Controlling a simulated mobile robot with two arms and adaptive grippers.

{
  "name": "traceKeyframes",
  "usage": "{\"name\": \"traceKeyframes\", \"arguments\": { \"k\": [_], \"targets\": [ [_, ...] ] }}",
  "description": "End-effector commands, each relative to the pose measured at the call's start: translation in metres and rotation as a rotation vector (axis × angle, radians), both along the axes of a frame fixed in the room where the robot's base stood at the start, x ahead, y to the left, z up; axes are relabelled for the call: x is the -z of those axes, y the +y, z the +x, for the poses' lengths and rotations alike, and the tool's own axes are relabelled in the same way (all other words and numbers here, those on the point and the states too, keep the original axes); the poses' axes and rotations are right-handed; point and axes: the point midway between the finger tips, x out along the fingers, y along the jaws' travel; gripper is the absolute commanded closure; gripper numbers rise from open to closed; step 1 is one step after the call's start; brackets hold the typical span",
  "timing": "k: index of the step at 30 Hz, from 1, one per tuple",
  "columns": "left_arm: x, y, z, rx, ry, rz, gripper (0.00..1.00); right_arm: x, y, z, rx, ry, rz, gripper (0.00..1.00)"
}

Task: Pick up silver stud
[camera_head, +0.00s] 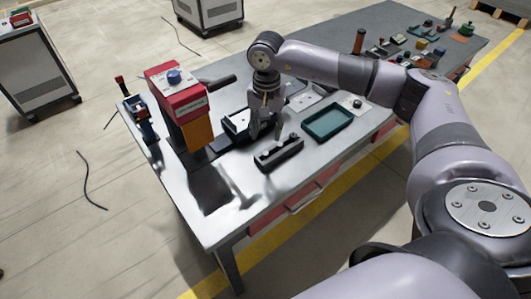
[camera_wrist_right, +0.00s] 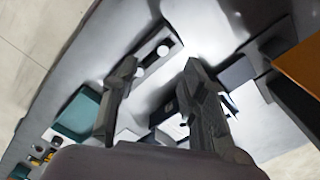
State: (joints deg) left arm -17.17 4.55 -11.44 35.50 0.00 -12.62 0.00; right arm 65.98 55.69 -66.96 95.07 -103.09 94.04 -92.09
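My right gripper (camera_head: 264,137) points down over the table, close behind a black block (camera_head: 280,153). In the right wrist view its two fingers (camera_wrist_right: 161,66) stand well apart with nothing between them. The black block (camera_wrist_right: 148,58) lies beyond the fingertips there, with small bright round spots on its top. One bright spot (camera_wrist_right: 163,50) may be the silver stud, but it is too small to be sure. Small knobs show on the block in the head view. My left gripper is not in view.
A teal tray (camera_head: 328,138) lies right of the block, and it also shows in the wrist view (camera_wrist_right: 78,112). A red press-like machine (camera_head: 178,92) and a small open box (camera_head: 236,121) stand left of the gripper. The table's front left (camera_head: 235,215) is clear.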

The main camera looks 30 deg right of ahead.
Motion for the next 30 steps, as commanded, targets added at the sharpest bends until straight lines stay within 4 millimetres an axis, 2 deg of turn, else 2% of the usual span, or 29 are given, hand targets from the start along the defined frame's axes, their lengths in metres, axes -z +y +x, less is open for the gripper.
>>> {"name": "traceKeyframes", "arguments": {
  "k": [3,6,13,21,24,30],
  "targets": [
    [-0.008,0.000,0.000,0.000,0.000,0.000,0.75,0.021,0.001,-0.001,-0.001,0.004,0.000,0.60],
    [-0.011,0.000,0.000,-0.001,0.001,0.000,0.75,0.034,0.001,0.000,0.000,0.003,0.002,0.60],
    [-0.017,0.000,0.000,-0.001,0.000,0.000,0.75,0.049,0.000,0.003,0.001,0.002,0.002,0.60],
    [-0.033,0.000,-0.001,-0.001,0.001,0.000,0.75,0.086,-0.003,0.010,0.000,0.002,0.003,0.60],
    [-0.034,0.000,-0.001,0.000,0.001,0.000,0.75,0.093,-0.004,0.010,0.000,0.000,0.003,0.60],
    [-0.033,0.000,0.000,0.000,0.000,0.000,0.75,0.094,-0.004,0.010,0.000,-0.001,0.002,0.60]
  ]
}}
